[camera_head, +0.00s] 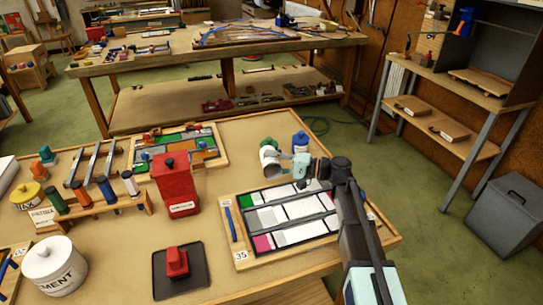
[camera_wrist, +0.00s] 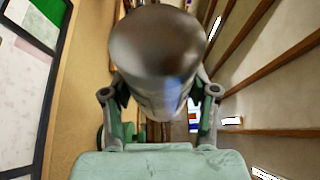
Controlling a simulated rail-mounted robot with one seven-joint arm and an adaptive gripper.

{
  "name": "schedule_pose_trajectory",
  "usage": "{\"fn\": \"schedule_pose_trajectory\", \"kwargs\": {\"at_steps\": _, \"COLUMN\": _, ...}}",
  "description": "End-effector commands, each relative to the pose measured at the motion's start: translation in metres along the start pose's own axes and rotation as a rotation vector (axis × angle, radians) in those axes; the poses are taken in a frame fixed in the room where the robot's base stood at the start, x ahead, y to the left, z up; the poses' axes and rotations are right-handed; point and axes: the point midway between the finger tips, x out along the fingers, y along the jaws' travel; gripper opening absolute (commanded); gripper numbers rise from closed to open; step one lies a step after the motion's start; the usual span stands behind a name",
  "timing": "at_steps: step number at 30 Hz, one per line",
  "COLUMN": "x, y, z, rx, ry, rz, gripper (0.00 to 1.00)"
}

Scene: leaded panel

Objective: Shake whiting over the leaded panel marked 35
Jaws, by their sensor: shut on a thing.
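The leaded panel marked 35 (camera_head: 292,214) lies flat in a wooden frame at the table's right front, with white, grey, green and magenta panes and dark lead lines. Its label reads 35. My gripper (camera_head: 292,163) is shut on a silvery cylindrical shaker (camera_head: 269,160), held tilted above the table near the panel's far edge. In the wrist view the shaker (camera_wrist: 158,55) fills the space between the fingers, and part of a panel (camera_wrist: 22,75) shows at left. My wrist hides the panel's right part. No powder is clearly visible on the panes.
A blue container (camera_head: 300,142) stands behind my gripper. A red canister (camera_head: 176,184) and a red block on a dark tray (camera_head: 182,272) stand left of the panel. A white CEMENT pot (camera_head: 54,266), a tool rack (camera_head: 95,205) and a coloured panel (camera_head: 180,150) are farther left.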

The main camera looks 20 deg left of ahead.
Motion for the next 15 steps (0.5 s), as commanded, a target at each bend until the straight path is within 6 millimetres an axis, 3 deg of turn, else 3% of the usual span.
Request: {"fn": "schedule_pose_trajectory", "kwargs": {"at_steps": 15, "x": -0.0015, "y": -0.0001, "z": 0.0033, "rx": 0.215, "ry": 0.000, "rz": 0.087, "gripper": 0.12}}
